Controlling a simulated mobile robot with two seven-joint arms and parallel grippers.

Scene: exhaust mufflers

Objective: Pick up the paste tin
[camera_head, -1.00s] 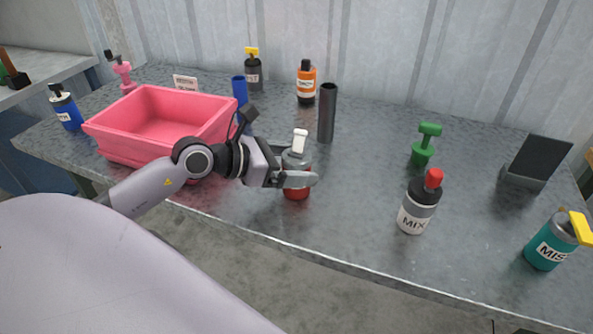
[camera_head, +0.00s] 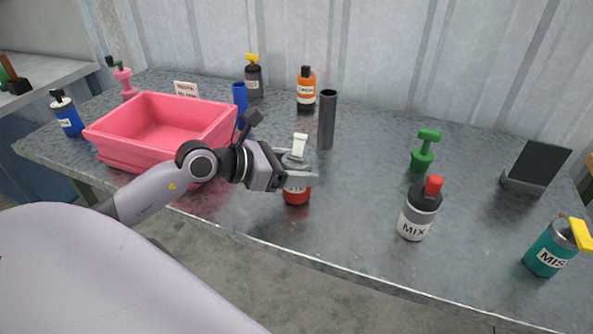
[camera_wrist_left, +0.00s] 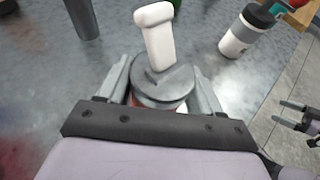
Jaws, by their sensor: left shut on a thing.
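The thing in my left gripper is a red tin or bottle (camera_head: 296,196) with a grey top and a white upright nozzle; its label is mostly hidden by the fingers. My left gripper (camera_head: 297,176) is shut on it from the left side, near its upper part. It stands upright at the table's front middle. In the left wrist view the grey top (camera_wrist_left: 163,83) and white nozzle (camera_wrist_left: 155,35) sit between the two fingers. My right gripper is not in view in the head camera.
A pink bin (camera_head: 160,130) stands left of my arm. A dark tube (camera_head: 327,120) stands close behind the held bottle.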

